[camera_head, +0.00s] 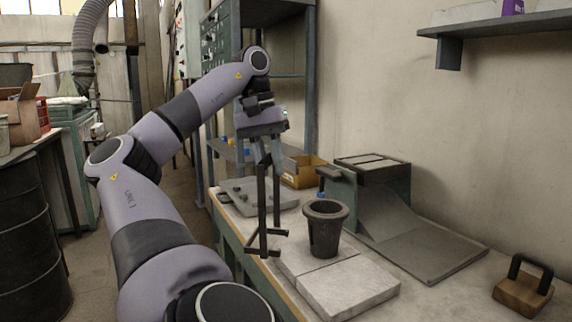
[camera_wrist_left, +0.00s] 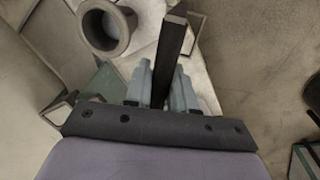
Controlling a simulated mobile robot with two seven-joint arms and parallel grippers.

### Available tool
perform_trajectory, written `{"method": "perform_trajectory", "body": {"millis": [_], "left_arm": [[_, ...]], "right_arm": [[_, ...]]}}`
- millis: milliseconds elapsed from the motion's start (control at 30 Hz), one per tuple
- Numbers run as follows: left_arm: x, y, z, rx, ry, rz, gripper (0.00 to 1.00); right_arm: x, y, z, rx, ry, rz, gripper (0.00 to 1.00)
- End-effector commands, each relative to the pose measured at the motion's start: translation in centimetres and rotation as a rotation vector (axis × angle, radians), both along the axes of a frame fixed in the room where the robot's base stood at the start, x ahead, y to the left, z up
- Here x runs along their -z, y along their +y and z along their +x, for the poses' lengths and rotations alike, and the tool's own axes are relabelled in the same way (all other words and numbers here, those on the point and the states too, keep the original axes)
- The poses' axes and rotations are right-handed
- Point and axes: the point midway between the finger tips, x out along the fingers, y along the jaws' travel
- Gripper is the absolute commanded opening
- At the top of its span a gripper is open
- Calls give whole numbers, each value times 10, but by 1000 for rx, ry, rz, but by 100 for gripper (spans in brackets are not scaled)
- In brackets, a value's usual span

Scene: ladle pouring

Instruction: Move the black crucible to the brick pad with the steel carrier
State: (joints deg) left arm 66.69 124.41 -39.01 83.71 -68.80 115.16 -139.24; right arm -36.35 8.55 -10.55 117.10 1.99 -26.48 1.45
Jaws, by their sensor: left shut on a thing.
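The black crucible (camera_head: 325,230) stands upright on a pale slab of two parts, which looks like the brick pad (camera_head: 348,288); it is on the rear part. Its open mouth also shows at the upper left of the left wrist view (camera_wrist_left: 106,27). My left gripper (camera_head: 264,148) is shut on the dark steel carrier (camera_head: 262,205), which hangs upright with its prongs low and to the left of the crucible, apart from it in the picture. In the left wrist view, the carrier bar (camera_wrist_left: 171,52) sits between the fingers (camera_wrist_left: 166,88). My right gripper is not in view.
A metal box with a sloped plate (camera_head: 425,250) stands right of the crucible. A wooden block with a dark handle (camera_head: 524,287) lies far right. A grey tray (camera_head: 258,195) and cardboard box (camera_head: 304,172) are behind. A wall shelf (camera_head: 500,24) is above right.

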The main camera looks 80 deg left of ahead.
Motion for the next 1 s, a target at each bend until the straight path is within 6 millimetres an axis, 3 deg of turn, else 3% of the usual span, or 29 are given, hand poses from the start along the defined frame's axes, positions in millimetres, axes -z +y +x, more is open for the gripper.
{"method": "perform_trajectory", "body": {"millis": [433, 1000], "left_arm": [[-39, 3, -8, -1, -2, 1, 0], [-45, 4, -10, -1, -1, 0, 0]], "right_arm": [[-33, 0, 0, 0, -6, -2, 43], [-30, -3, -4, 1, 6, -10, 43]]}}
